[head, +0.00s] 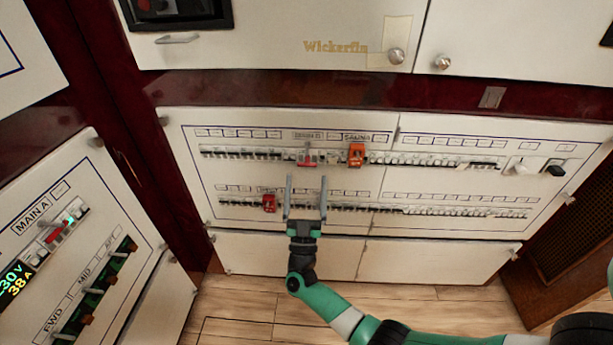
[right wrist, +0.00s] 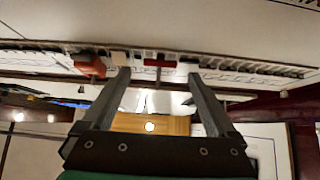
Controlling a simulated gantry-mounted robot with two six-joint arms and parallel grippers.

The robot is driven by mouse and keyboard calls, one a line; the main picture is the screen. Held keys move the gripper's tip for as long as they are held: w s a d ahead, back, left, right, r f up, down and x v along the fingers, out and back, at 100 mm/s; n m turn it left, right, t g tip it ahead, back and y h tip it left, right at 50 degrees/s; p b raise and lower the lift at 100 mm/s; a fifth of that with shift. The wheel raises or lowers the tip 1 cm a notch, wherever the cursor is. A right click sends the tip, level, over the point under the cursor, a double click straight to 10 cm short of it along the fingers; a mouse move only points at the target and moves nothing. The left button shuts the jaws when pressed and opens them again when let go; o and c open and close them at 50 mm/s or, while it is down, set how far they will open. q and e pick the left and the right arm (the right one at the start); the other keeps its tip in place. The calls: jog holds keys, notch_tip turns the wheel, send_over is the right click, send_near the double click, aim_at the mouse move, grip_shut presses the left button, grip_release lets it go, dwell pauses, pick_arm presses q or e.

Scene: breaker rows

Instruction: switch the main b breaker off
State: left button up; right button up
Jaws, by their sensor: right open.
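A breaker with a red T-shaped handle (head: 307,159) sits in the upper row of the middle panel. The label above it is too small to read for certain, so I cannot confirm it is main b. My right gripper (head: 306,180) is open and empty, its fingers pointing up just below this handle. In the right wrist view the red handle (right wrist: 158,63) shows between and beyond the open fingertips (right wrist: 159,76), apart from both. Whether the handle is on or off is unclear. My left gripper is not in view.
An orange device (head: 356,154) stands out from the upper row right of the red handle; it also shows in the right wrist view (right wrist: 89,66). A red block (head: 268,203) sits in the lower row. The left panel carries a MAIN A switch (head: 54,233).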

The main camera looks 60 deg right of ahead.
jog(key=v, duration=0.9)
